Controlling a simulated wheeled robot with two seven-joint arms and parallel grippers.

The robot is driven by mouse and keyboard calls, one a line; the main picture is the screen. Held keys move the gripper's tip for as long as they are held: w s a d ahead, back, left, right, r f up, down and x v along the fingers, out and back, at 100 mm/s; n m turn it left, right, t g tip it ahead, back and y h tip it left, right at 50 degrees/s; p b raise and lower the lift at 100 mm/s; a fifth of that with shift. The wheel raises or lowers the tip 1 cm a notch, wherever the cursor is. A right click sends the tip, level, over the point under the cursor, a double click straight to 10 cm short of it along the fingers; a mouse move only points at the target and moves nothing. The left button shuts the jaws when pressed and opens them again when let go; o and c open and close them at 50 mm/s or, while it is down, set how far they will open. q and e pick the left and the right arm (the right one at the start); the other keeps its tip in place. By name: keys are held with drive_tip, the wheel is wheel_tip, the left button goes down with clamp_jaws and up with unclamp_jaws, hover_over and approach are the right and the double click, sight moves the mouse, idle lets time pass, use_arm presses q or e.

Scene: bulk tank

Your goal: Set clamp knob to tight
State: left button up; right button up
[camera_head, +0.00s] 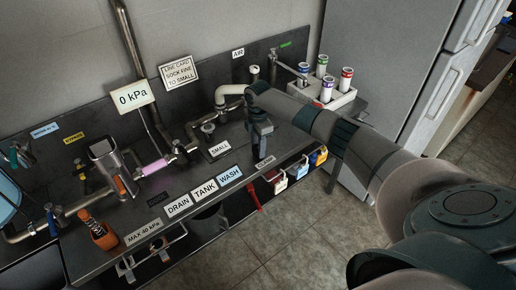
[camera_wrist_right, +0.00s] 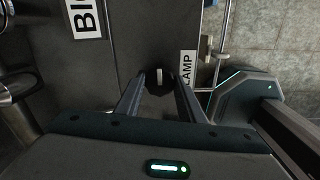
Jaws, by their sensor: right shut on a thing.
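The clamp knob (camera_wrist_right: 158,82) is a dark round knob with a white line on it, in the middle of the right wrist view. The white line runs nearly upright in that picture. My right gripper (camera_wrist_right: 160,97) is shut on the knob, one finger on each side. In the head view my right gripper (camera_head: 259,155) points down at the front edge of the dark bench top, and it hides the knob. A white label reading CLAMP (camera_wrist_right: 187,72) lies just right of the knob. My left gripper is not in view.
A white rack (camera_head: 325,98) with several coloured-cap tubes stands to the right. Several padlock-like tags (camera_head: 300,168) hang from the front edge. A gauge sign (camera_head: 133,96) reads 0 kPa.

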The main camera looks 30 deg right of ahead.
drive_tip(key=n+b, duration=0.1)
drive_tip(key=n, duration=0.3)
drive_tip(key=shift+w+n, duration=0.1)
drive_tip(key=shift+n, duration=0.3)
drive_tip(key=n+b, duration=0.1)
drive_tip(key=n, duration=0.2)
drive_tip(key=shift+n, duration=0.3)
drive_tip(key=n+b, duration=0.1)
drive_tip(key=n, duration=0.3)
drive_tip(key=shift+b, duration=0.35)
drive_tip(key=shift+r+n+b, duration=0.1)
drive_tip(key=shift+n+b, duration=0.3)
drive_tip(key=shift+n, duration=1.3)
drive_tip(key=o, duration=1)
drive_tip(key=shift+o, duration=0.2)
